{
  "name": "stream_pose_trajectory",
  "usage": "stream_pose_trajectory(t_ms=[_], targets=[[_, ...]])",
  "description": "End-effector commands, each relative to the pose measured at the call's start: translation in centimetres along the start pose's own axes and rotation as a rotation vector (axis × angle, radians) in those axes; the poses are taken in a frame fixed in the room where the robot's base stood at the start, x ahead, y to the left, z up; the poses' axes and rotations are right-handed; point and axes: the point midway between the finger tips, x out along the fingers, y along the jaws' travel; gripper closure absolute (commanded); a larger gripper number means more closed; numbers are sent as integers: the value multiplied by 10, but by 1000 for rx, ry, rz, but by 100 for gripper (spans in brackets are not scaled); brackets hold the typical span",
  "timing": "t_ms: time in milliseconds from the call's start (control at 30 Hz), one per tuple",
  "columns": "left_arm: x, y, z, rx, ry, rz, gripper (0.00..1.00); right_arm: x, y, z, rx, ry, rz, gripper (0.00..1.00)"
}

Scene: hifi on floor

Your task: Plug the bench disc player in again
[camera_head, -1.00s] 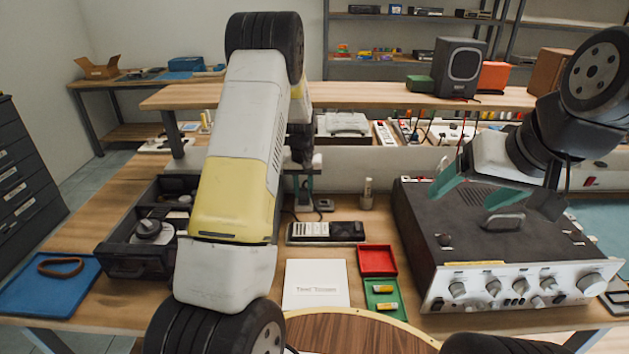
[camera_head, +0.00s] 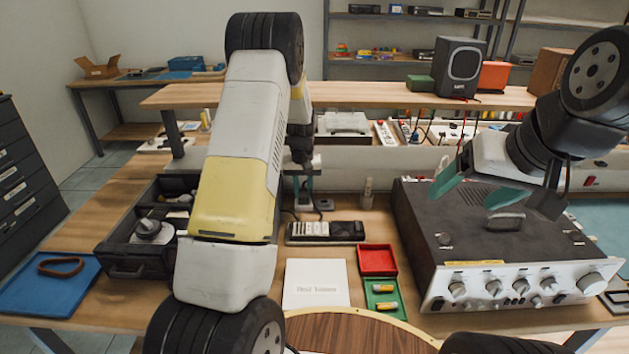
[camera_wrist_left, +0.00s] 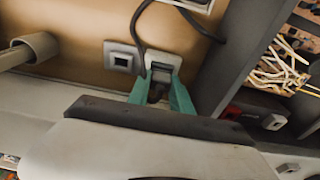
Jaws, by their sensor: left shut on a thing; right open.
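My left gripper (camera_head: 303,190) points down at the back of the bench, left of centre. In the left wrist view its green fingers (camera_wrist_left: 160,95) are shut on a small dark piece, probably a plug (camera_wrist_left: 155,92), mostly hidden between them. A light grey socket block (camera_wrist_left: 163,64) is right at the fingertips; I cannot tell whether the plug is seated in it. A second small socket (camera_wrist_left: 119,58) sits beside it. A dark cable (camera_wrist_left: 137,30) runs close by. My right gripper (camera_head: 487,192) is open and empty above the large silver-fronted unit. I cannot tell which device is the disc player.
The silver-fronted unit (camera_head: 500,240) fills the right. A black parts bin (camera_head: 140,240), white booklet (camera_head: 315,284), red tray (camera_head: 377,260) and green tray (camera_head: 384,304) crowd the front. A grey post (camera_head: 367,193) stands behind.

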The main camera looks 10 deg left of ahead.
Motion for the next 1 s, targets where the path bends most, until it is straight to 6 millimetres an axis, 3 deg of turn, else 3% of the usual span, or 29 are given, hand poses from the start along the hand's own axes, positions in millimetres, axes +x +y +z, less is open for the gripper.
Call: stream_pose_trajectory(t_ms=[967, 1000], targets=[[2, 0, 0, 0, 0, 0, 100, 0, 0, 0, 0, 0, 0, 23], [2, 0, 0, 0, 0, 0, 72, 0, 0, 0, 0, 0, 0, 23]])
